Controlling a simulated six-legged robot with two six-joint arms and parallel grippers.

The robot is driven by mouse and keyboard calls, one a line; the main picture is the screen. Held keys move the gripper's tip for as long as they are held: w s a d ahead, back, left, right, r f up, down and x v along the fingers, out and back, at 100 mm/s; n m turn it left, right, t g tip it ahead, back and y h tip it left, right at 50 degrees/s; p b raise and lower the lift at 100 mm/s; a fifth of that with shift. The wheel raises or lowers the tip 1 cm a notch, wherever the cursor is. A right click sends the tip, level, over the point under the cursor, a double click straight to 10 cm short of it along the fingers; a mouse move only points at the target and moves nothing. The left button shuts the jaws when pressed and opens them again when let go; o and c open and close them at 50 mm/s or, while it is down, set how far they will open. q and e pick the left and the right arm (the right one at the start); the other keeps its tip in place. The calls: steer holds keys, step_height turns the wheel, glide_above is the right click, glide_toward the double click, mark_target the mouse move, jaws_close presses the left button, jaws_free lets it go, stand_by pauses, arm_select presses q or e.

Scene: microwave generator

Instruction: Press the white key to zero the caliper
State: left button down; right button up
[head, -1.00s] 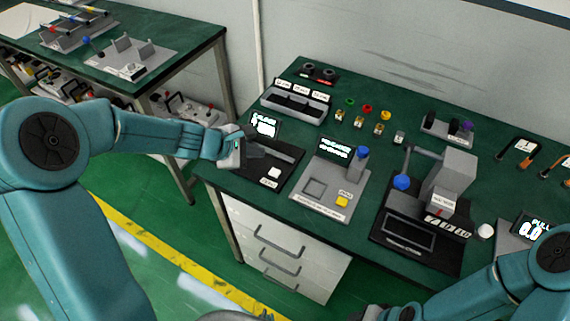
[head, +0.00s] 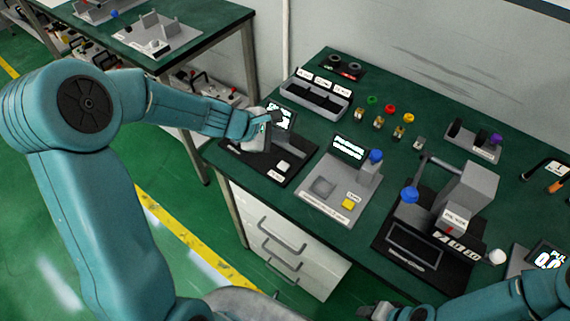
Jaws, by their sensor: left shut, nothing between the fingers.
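The white key (head: 284,166) sits on the black base of the caliper station (head: 262,172), at the left end of the green bench. The station's lit display (head: 281,118) stands behind, partly covered by my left gripper. My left gripper (head: 275,119) is shut and empty, above the back of the station, up and left of the white key and apart from it in the picture. Its wrist hides part of the caliper. My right gripper (head: 374,309) shows only partly at the bottom edge, and I cannot tell its opening.
A grey station with a yellow key (head: 348,204) and blue knob (head: 376,156) stands just right. Further right is a black-based press with a blue ball lever (head: 409,195). A grey bin tray (head: 317,96) stands behind. The wall closes the back.

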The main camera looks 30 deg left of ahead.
arm_select(q)
steer(key=f, duration=0.1)
steer(key=b, duration=0.6)
glide_above(281, 167)
step_height(281, 167, down, 6)
steer(key=shift+w+a+f, duration=0.1)
steer(key=shift+f+b, duration=0.5)
steer(key=shift+b, duration=0.25)
steer(key=shift+f, duration=0.1)
stand_by(0.7)
steer(key=shift+f+b, duration=0.35)
steer(key=shift+b, duration=0.2)
